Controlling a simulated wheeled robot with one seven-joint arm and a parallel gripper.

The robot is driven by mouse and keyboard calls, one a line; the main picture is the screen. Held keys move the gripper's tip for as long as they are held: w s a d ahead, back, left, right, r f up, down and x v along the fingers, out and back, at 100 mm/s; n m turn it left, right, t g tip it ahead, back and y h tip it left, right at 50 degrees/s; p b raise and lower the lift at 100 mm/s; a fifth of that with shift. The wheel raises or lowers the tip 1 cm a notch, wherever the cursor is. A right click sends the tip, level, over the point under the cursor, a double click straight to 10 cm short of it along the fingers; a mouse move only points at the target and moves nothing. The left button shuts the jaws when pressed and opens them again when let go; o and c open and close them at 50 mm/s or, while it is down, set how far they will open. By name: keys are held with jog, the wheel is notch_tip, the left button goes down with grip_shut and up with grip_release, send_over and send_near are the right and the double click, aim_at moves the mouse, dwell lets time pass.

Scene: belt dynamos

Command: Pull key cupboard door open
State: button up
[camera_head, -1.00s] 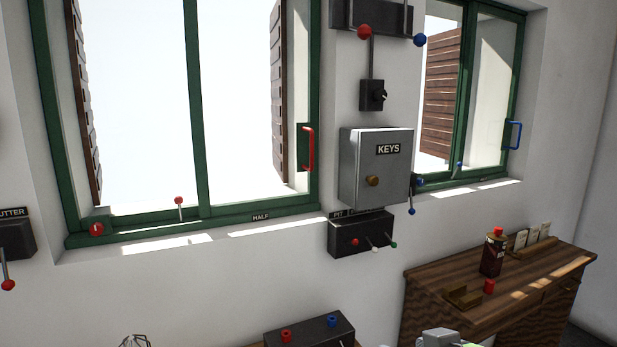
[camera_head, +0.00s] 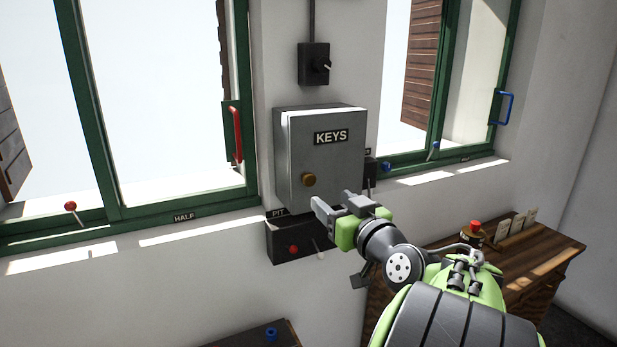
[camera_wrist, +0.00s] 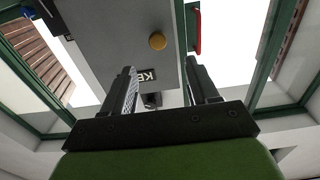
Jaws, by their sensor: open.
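The key cupboard (camera_head: 322,158) is a grey metal box on the wall between two windows, with a black KEYS label on its door. Its door looks shut. A round brass knob (camera_head: 308,180) sits low on the left of the door. My gripper (camera_head: 328,203) is below and right of the knob in the head view, apart from it. In the wrist view the knob (camera_wrist: 157,41) lies beyond the two open, empty fingers (camera_wrist: 162,85), and the KEYS label is partly hidden between them.
A black box with small levers (camera_head: 292,243) is under the cupboard. A black switch (camera_head: 314,66) is above it. A red window handle (camera_head: 235,134) is at left, a blue one (camera_head: 503,106) at right. A wooden desk (camera_head: 545,250) stands at lower right.

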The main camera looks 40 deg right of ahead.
aim_at(311, 182)
jog(key=p+x, duration=0.3)
jog(key=x, duration=0.6)
jog(key=shift+w+d, duration=0.2)
jog(key=shift+w+d+f, duration=0.1)
jog(key=shift+w+d, duration=0.15)
jog(key=shift+w, duration=0.15)
jog(key=shift+s+a, duration=0.1)
jog(key=shift+s, duration=0.05)
jog(key=shift+c, duration=1.3)
grip_shut()
